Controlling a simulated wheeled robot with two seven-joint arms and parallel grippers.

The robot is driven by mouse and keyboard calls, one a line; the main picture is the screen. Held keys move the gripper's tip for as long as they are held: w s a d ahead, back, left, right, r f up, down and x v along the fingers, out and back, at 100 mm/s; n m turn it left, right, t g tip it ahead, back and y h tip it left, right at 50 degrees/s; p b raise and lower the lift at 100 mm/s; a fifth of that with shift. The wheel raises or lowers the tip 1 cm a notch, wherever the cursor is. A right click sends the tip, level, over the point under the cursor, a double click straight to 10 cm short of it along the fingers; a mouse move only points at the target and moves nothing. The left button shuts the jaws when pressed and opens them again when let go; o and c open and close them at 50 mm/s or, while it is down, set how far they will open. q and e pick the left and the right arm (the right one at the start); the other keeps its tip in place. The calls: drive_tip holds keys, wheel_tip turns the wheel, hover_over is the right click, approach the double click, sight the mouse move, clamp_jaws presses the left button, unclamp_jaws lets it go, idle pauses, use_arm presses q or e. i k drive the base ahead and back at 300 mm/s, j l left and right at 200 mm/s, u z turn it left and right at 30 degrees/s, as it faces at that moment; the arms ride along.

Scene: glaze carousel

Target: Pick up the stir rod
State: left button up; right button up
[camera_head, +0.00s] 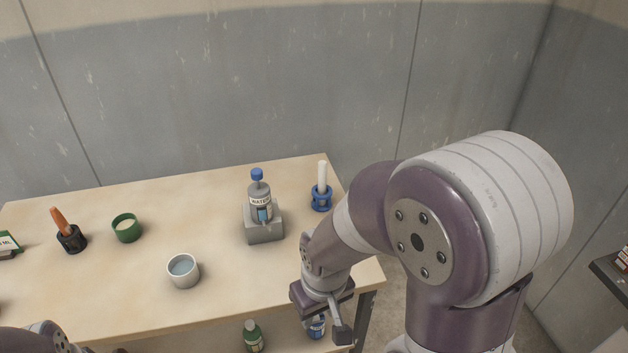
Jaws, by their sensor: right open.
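A white rod (322,174), which looks like the stir rod, stands upright in a blue holder (321,200) at the back right corner of the table. My right gripper (327,317) is near the table's front right edge, in front of the rod and well apart from it. Its jaws are open with nothing seen between them. My left gripper is out of the picture; only a piece of my left arm shows at the lower left.
A bottle labelled WATER (261,205) stands on a grey block (264,233) left of the rod. A white cup (183,271), a green cup (126,227) and a black holder (71,240) with an orange-handled tool (60,220) are farther left.

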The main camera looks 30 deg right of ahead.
sight(322, 164)
drive_tip(key=l+u, duration=0.25)
drive_tip(key=l, duration=0.25)
drive_tip(key=l+u, duration=0.2)
drive_tip(key=l, duration=0.25)
drive_tip(key=k+l+u, duration=0.1)
drive_tip(key=l+u, duration=0.15)
drive_tip(key=l, duration=0.2)
drive_tip(key=k+l+u, duration=0.1)
drive_tip(key=l+u, duration=0.15)
drive_tip(key=l, duration=0.25)
drive_tip(key=k+l+u, duration=0.25)
drive_tip(key=l, duration=0.15)
drive_tip(key=i+l, duration=0.05)
drive_tip(key=i, duration=0.05)
